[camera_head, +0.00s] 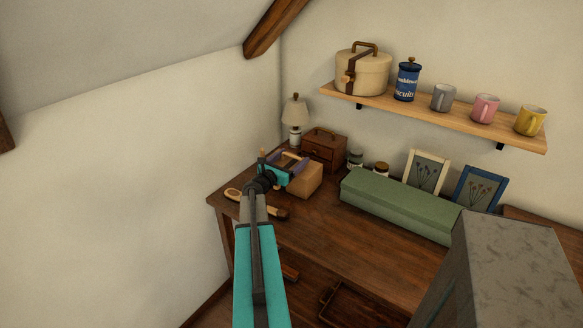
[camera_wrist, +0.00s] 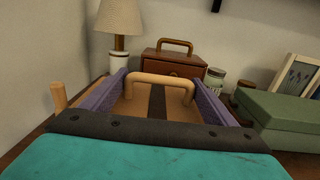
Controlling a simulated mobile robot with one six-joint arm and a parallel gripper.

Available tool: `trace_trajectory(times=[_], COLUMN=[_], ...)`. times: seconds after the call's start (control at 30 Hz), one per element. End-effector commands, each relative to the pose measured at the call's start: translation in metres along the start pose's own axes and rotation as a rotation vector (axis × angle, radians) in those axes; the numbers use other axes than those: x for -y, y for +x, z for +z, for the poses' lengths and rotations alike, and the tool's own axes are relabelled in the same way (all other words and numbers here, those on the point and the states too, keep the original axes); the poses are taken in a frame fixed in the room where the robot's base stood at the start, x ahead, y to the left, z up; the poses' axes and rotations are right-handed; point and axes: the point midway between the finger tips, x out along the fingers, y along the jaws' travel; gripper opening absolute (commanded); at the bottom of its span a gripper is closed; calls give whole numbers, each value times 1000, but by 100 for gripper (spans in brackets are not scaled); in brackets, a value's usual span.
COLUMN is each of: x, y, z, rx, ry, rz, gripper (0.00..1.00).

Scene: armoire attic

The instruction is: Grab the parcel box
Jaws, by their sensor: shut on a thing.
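The parcel box (camera_head: 306,180) is a tan box on the wooden desk near its left end. In the wrist view the parcel box (camera_wrist: 132,106) shows a dark stripe along its top and a light wooden handle (camera_wrist: 160,79). My gripper (camera_head: 288,166) is at the box's top left in the head view. In the wrist view my gripper (camera_wrist: 158,84) has its purple fingers on either side of the handle, shut on the box. The gripper's body hides the near part of the box. I cannot tell whether the box is lifted off the desk.
A lamp (camera_head: 295,112) and a small brown chest (camera_head: 324,147) stand behind the box. Jars (camera_head: 381,169), a long green box (camera_head: 400,204) and picture frames (camera_head: 427,172) are to the right. A wall shelf (camera_head: 440,119) is above. A grey block (camera_head: 505,265) fills the lower right.

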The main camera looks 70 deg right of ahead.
Motion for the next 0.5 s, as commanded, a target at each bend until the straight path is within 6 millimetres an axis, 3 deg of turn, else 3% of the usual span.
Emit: trace_trajectory(times=[0.27, 0.5], x=[0, 1], y=[0, 0], z=[9, 31], rx=[2, 3], ry=[1, 1], rz=[-1, -1], gripper=[27, 27])
